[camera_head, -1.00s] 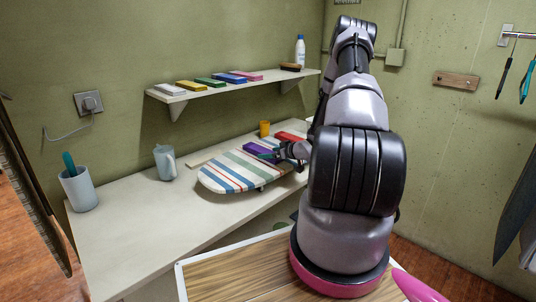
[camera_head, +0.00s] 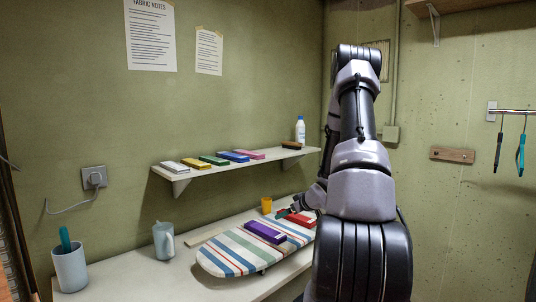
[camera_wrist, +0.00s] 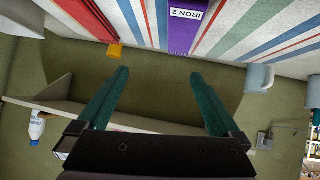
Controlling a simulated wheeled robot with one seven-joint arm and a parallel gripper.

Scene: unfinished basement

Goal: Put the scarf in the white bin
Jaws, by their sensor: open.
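My gripper (camera_head: 283,212) is over the far right part of a striped ironing board (camera_head: 228,259), close to a red block (camera_head: 303,220). In the wrist view my gripper (camera_wrist: 158,76) is open, its two teal fingers apart with nothing between them. The red block also shows at the wrist view's top left (camera_wrist: 88,18). My arm hides part of the right side.
A wall shelf (camera_head: 225,165) holds several coloured blocks and a white bottle (camera_head: 300,130). Tools hang at right (camera_head: 520,155).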

